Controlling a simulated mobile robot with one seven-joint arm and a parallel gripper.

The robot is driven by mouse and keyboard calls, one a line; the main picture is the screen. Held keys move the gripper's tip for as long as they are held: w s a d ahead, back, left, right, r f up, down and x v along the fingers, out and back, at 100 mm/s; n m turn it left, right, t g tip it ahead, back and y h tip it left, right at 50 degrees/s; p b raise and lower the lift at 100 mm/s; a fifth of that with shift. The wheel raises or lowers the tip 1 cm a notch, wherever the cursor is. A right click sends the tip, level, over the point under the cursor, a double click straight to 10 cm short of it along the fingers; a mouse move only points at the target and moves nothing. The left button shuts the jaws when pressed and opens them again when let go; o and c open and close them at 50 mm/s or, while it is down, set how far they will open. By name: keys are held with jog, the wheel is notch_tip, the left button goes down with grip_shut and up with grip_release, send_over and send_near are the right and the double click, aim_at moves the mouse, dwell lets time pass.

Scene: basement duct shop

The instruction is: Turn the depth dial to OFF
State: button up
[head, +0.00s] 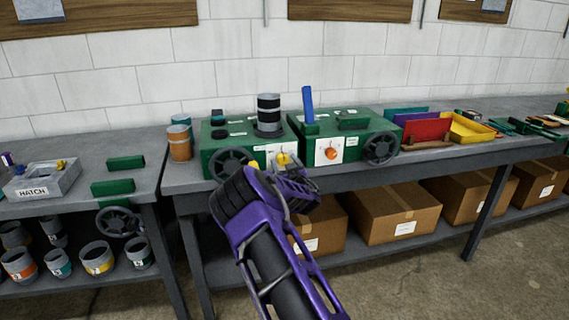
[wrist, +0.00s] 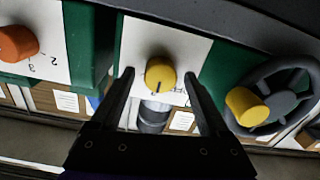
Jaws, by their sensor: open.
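A yellow dial (head: 283,158) is on a white plate on the front of the left green machine (head: 226,142). I cannot read which dial is the depth dial. My gripper (wrist: 159,80) is open and empty, its fingers on either side of the yellow dial; contact cannot be told.
A handwheel with a yellow knob (wrist: 245,106) is close to the right finger in the wrist view. Another handwheel (head: 381,148) is on the right machine. Cans (head: 179,142) stand left of the machines. Cardboard boxes (head: 397,212) fill the shelf below the bench (head: 455,160).

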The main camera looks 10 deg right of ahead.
grip_shut()
jog(key=shift+n+b, duration=0.3)
jog(key=shift+b, duration=0.2)
jog(key=n+b, duration=0.1)
jog(key=b, duration=0.1)
jog(key=shift+f+n+b, duration=0.2)
jog(key=shift+n+b, duration=1)
jog(key=n+b, duration=0.1)
jog(key=n, duration=0.2)
jog(key=shift+a+r, duration=0.1)
jog(key=shift+r, duration=0.1)
jog(key=n, duration=0.4)
jog(key=shift+n, duration=0.6)
